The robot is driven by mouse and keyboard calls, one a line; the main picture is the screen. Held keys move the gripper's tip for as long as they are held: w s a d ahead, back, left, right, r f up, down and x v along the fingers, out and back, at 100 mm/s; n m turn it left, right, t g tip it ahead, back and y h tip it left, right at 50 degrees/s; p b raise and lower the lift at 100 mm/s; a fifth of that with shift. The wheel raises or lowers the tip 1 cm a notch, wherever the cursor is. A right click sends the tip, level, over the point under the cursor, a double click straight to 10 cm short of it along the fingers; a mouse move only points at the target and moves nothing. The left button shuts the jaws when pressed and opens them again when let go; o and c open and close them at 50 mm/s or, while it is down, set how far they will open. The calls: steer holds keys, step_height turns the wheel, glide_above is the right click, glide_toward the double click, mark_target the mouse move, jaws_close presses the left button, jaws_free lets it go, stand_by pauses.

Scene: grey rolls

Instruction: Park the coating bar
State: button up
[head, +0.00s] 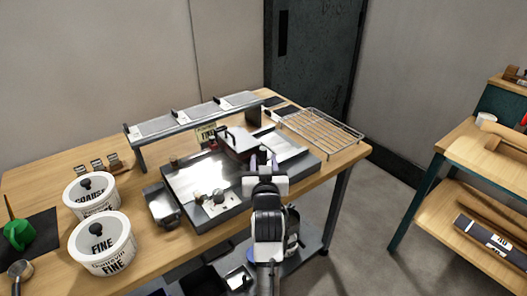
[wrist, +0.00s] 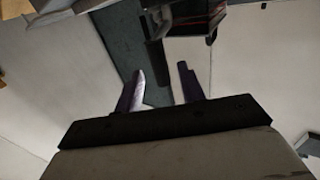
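A flat coating machine (head: 190,181) with a light bed and dark frame sits on the wooden table. A dark red-and-black carriage with a handle (head: 238,141) stands at its back; I cannot tell for sure which part is the coating bar. My gripper (head: 263,160) is over the front right of the machine, in front of the carriage. In the wrist view its two purple fingers (wrist: 160,80) stand apart with nothing between them. A dark part with a red stripe (wrist: 198,14) shows beyond the fingertips. My arm hides part of the machine's front right.
A raised rack (head: 195,118) spans the back. Two white tubs stand at left, one marked FINE (head: 102,250), the other COARSE (head: 90,204). A wire drying rack (head: 320,132) lies at right. A wooden shelf unit (head: 470,160) stands apart at far right.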

mark_target(263, 158)
steer(key=shift+w+p, duration=0.3)
steer(key=shift+w, duration=1.5)
jaws_close()
